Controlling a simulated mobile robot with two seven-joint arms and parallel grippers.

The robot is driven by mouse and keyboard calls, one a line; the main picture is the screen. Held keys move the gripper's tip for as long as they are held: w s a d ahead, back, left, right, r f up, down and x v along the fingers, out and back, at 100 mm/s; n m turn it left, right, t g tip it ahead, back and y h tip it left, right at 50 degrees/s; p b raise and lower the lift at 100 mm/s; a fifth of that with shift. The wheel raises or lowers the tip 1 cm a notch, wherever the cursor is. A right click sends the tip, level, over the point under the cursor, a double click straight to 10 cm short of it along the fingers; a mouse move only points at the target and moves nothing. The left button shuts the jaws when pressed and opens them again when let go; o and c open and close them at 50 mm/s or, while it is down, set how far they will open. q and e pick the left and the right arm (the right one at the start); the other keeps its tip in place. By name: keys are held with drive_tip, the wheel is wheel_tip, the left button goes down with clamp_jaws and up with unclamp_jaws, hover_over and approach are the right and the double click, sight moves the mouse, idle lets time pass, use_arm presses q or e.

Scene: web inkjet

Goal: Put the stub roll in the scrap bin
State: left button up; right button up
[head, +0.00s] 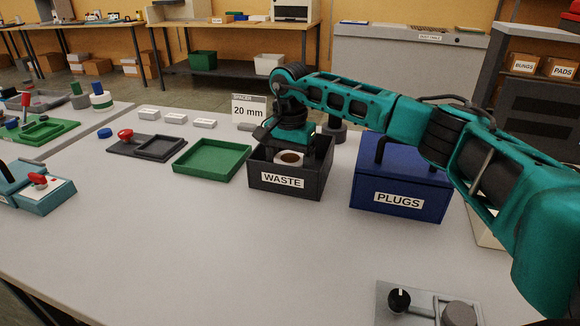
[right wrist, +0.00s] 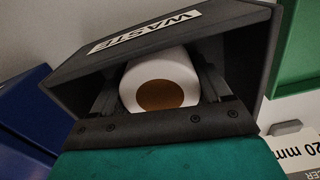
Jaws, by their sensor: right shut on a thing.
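The stub roll (head: 289,158) is a short white roll with a brown core. It shows inside the mouth of the dark grey bin labelled WASTE (head: 300,195), the only bin here that fits the scrap bin. My right gripper (head: 295,150) reaches down into this bin from above and is shut on the roll. In the right wrist view the roll (right wrist: 150,68) sits between the two dark fingers, with the bin's labelled wall (right wrist: 190,38) beyond it. The roll's underside and the bin floor are hidden. My left gripper is not in view.
A blue PLUGS box (head: 400,190) stands right of the bin, a green tray (head: 210,160) left of it. A 20 mm sign (head: 248,110) stands behind. A grey device with a black knob (head: 425,305) is at the front right. The front middle of the table is clear.

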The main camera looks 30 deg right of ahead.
drive_tip(key=shift+r, duration=0.15)
drive_tip(key=o, duration=1.2)
wheel_tip(320, 180, up, 12)
drive_tip(key=shift+p, duration=0.8)
